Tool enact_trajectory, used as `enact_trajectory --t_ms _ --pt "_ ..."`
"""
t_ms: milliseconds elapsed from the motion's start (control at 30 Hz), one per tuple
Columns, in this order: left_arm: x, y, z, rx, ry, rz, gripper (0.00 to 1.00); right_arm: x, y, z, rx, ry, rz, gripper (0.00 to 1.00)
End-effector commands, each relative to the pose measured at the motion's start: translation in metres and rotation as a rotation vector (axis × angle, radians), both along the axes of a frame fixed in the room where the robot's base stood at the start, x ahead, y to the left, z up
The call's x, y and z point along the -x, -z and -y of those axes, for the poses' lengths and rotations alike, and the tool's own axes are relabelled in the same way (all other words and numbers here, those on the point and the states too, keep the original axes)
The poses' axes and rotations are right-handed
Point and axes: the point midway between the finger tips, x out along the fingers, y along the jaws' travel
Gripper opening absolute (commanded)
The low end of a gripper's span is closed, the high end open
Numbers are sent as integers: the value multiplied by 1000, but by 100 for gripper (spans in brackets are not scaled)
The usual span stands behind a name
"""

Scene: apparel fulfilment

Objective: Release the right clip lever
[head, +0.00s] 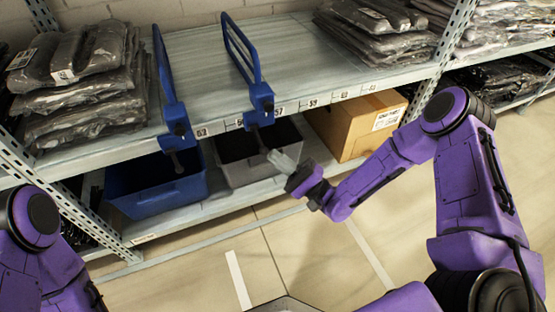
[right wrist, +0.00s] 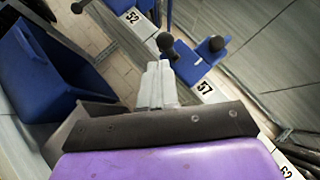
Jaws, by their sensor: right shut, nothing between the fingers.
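Two blue dividers stand on the shelf, each with a blue clip at the shelf's front edge. The right clip (head: 261,98) has a dark lever (head: 259,138) hanging below it. In the right wrist view, the clip (right wrist: 190,66) shows beyond my fingertips, with dark round knobs on it. The left clip (head: 175,118) has a similar hanging lever. My right gripper (head: 276,157) is shut and empty just below the right clip, near the lever's lower end; its pale fingers (right wrist: 158,78) are together. I cannot tell whether they touch the lever. My left gripper is out of view.
A blue bin (head: 160,196), a grey bin (head: 240,172) and a cardboard box (head: 352,128) stand on the lower shelf. Bagged dark garments (head: 85,75) lie stacked at upper left, with more at upper right. The shelf between the dividers is empty. Floor in front is clear.

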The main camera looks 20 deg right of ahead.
Motion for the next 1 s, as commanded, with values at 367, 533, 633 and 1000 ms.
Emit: enact_trajectory --t_ms 367,533,633,1000 --pt "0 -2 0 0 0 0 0 0 -3 -2 0 -1 -3 0" --pt "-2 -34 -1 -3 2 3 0 5 -20 -3 4 -2 -88 0" --pt "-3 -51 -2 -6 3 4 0 8 -25 -2 7 -2 -155 0" --pt "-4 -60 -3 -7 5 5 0 11 -19 -2 8 0 -228 0"
